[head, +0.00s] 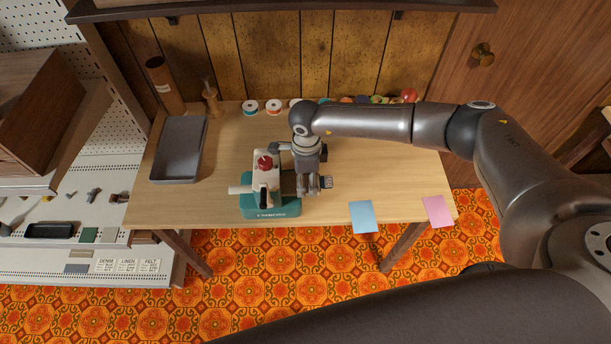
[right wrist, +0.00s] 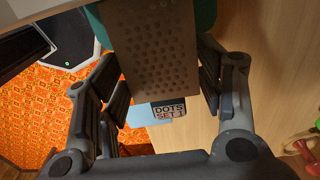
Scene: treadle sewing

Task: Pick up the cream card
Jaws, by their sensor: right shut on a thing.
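A perforated tan card (right wrist: 155,60), the only thing in view that could be the cream card, lies between the fingers of my right gripper (right wrist: 160,88) in the right wrist view. My right gripper is shut on it. A small label reading "DOTS SET 1" (right wrist: 169,109) shows at its lower end. In the head view my right gripper (head: 306,181) points down at the right side of the teal and white sewing machine (head: 265,190); the card is mostly hidden there. My left gripper is not in view.
A blue card (head: 363,217) and a pink card (head: 438,211) lie at the front edge of the wooden table (head: 210,210). A grey tray (head: 179,150) is at the left. Spools (head: 250,107) line the back. The table's right half is mostly clear.

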